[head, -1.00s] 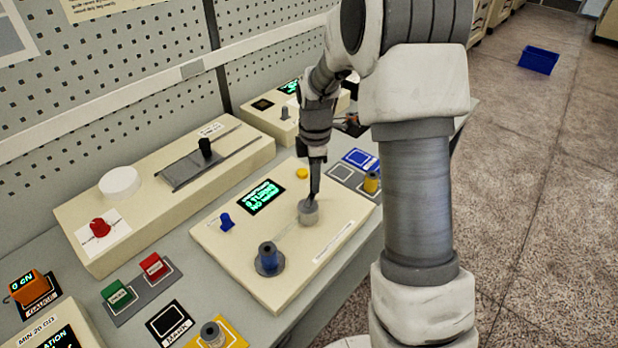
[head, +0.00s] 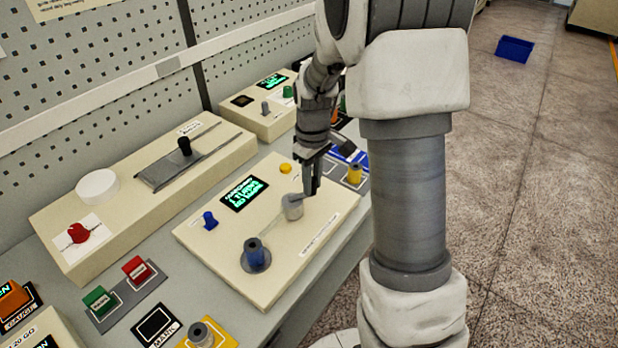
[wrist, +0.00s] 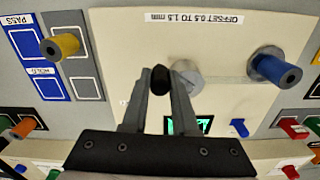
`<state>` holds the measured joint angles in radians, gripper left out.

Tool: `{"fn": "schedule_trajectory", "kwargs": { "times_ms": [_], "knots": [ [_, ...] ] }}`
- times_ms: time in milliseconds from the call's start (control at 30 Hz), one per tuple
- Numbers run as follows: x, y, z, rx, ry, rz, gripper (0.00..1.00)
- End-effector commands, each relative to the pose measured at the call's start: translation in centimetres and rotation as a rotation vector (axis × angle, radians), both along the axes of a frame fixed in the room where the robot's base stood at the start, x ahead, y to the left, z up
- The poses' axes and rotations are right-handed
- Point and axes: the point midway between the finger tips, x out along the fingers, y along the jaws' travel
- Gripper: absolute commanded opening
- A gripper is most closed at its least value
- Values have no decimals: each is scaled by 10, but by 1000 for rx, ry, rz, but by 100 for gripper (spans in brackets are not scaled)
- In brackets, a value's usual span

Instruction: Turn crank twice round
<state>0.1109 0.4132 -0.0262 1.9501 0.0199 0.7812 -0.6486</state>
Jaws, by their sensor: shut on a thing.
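The winder is a cream panel (head: 225,238) with a grey round hub (head: 292,207) near its right end. A blue spool (head: 255,252) stands on a grey disc at its near left; a thin pale line runs from it toward the hub. My gripper (head: 310,188) is just right of the hub in the head view. In the wrist view my gripper (wrist: 159,88) is shut on the black crank knob (wrist: 160,79), which sits beside the grey hub (wrist: 187,80). The gripper hides the knob in the head view.
The panel also carries a lit green display (head: 243,193), a blue knob (head: 210,220) and a yellow button (head: 286,168). A yellow spool (head: 355,173) stands beside the panel at right. A long cream unit with a black slider (head: 184,146) lies behind.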

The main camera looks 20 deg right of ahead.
Motion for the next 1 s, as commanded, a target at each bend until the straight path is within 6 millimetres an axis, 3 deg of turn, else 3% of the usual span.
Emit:
{"fn": "schedule_trajectory", "kwargs": {
  "times_ms": [1000],
  "knots": [
    [-39, 18, 1, 0, -1, -884, 0]
  ]
}}
